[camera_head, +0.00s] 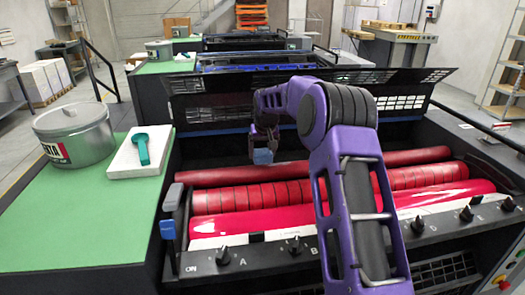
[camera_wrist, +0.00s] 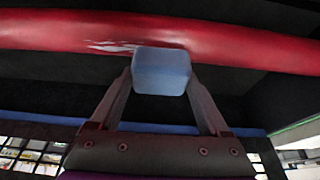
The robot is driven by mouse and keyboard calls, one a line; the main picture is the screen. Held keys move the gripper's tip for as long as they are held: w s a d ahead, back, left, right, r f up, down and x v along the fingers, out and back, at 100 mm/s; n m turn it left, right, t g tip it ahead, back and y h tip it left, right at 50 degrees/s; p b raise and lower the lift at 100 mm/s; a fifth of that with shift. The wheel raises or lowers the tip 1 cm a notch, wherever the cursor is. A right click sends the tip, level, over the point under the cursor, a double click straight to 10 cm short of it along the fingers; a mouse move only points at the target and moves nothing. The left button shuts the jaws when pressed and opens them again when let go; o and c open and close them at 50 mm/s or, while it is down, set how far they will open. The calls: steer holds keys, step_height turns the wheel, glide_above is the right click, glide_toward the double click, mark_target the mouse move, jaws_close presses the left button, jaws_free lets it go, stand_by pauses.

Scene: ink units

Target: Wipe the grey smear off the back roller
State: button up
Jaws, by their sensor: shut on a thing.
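My gripper (camera_head: 263,148) is shut on a light blue sponge block (camera_head: 263,157). The wrist view shows the sponge (camera_wrist: 161,71) squeezed between the two fingers (camera_wrist: 160,88). The back roller (camera_head: 400,157) is a smooth dark red cylinder, the farthest of the red rollers. In the wrist view the back roller (camera_wrist: 245,43) crosses the top. A pale grey smear (camera_wrist: 112,46) is on it, just left of the sponge. The sponge overlaps the roller's edge there; I cannot tell whether it touches. In the head view the smear cannot be made out.
A segmented red roller (camera_head: 285,194) and a bright front roller (camera_head: 270,221) lie nearer. A raised dark guard (camera_head: 205,102) stands behind. Knobs line the front rail (camera_head: 265,258). At left, a tin (camera_head: 75,137) and a teal tool (camera_head: 142,148) on a white slab (camera_head: 122,163) occupy the green top.

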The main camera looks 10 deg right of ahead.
mark_target(271, 152)
steer(key=shift+f+b, duration=0.55)
steer(key=shift+f, duration=0.4)
stand_by(0.5)
steer(key=shift+d, duration=0.15)
steer(key=shift+d+r+p, duration=0.15)
steer(key=shift+d+p, duration=0.25)
steer(key=shift+d, duration=0.9)
steer(key=shift+s+d+f+p, duration=0.15)
steer(key=shift+d+p, duration=0.2)
steer(key=shift+d, duration=1.55)
steer(key=shift+w+d+f+p, duration=0.1)
steer(key=shift+d+p, duration=0.2)
steer(key=shift+d, duration=1.6)
steer(key=shift+r, duration=0.1)
steer(key=shift+a, duration=1.85)
steer(key=shift+a+b, duration=0.4)
steer(key=shift+a, duration=3.05)
